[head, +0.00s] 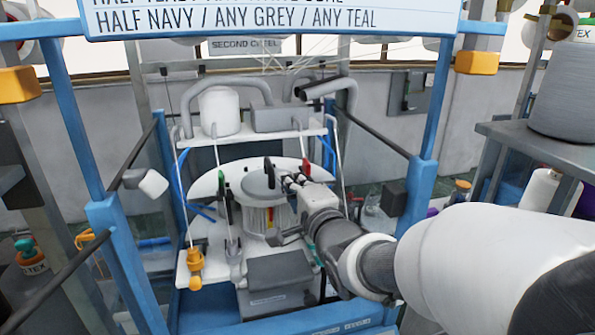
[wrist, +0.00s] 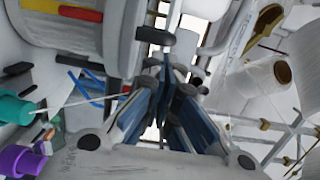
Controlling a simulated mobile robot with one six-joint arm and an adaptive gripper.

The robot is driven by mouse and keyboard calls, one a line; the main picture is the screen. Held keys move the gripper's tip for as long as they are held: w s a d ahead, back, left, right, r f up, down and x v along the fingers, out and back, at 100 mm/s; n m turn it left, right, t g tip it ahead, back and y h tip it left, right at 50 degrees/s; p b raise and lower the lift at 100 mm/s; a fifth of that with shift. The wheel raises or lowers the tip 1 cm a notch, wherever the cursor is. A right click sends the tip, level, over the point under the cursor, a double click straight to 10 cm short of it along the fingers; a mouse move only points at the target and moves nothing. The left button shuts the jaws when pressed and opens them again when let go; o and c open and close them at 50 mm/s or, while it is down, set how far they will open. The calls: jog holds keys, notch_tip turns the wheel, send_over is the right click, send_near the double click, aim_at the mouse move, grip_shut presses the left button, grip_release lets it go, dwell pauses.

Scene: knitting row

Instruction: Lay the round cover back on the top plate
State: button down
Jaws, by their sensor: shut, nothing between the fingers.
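A grey round disc (head: 262,187), which looks like the round cover, sits level on top of the needle cylinder (head: 268,219) in the middle of the machine. A wide white round plate (head: 206,184) shows behind and left of it; I cannot tell which is the top plate. My gripper (head: 285,181) is at the right edge of the grey disc in the head view and hides part of it. It also shows in the wrist view (wrist: 168,75), with its fingers together and empty. I cannot tell whether it touches the disc. A large pale round part (wrist: 75,32) fills the wrist view's upper left.
Blue posts (head: 424,150) and dark rails (head: 373,133) frame the machine on both sides. A shelf with a white cone (head: 220,111) stands behind. A grey box (head: 280,281) sits in front. A side table (head: 535,146) with a large grey cone (head: 562,100) is at right.

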aim_at(269, 172)
jog(key=shift+w+a, duration=0.2)
jog(key=shift+a, duration=0.15)
jog(key=shift+a, duration=0.1)
jog(key=shift+w+a+b, duration=0.3)
jog(key=shift+a+b, duration=0.3)
jog(key=shift+a, duration=0.2)
jog(key=shift+d+f, duration=0.1)
